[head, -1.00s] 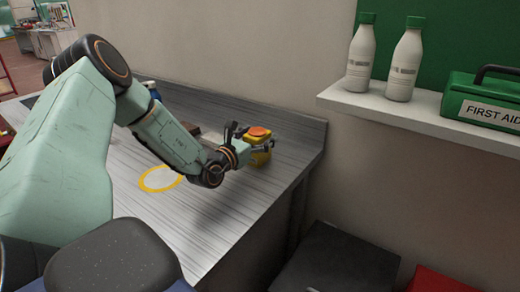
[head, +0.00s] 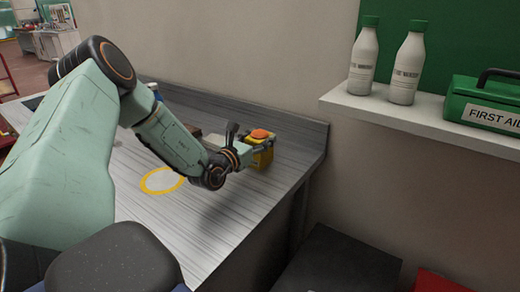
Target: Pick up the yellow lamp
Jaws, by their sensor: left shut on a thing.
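The yellow lamp (head: 261,155) is a small yellow block-shaped body with an orange top, at the far right part of the grey worktop (head: 225,212). My left gripper (head: 258,146) reaches it from the left and is shut on it, with dark fingers around its upper part. The lamp looks upright. Whether its base touches the worktop I cannot tell. The lamp's left side is partly hidden by the gripper. My right gripper is not in view.
A yellow ring (head: 145,184) marks the worktop left of the lamp. A wall shelf (head: 430,122) on the right holds two white bottles (head: 406,68) and a green first aid box (head: 487,101). A dark box (head: 338,262) stands below. The worktop's front is clear.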

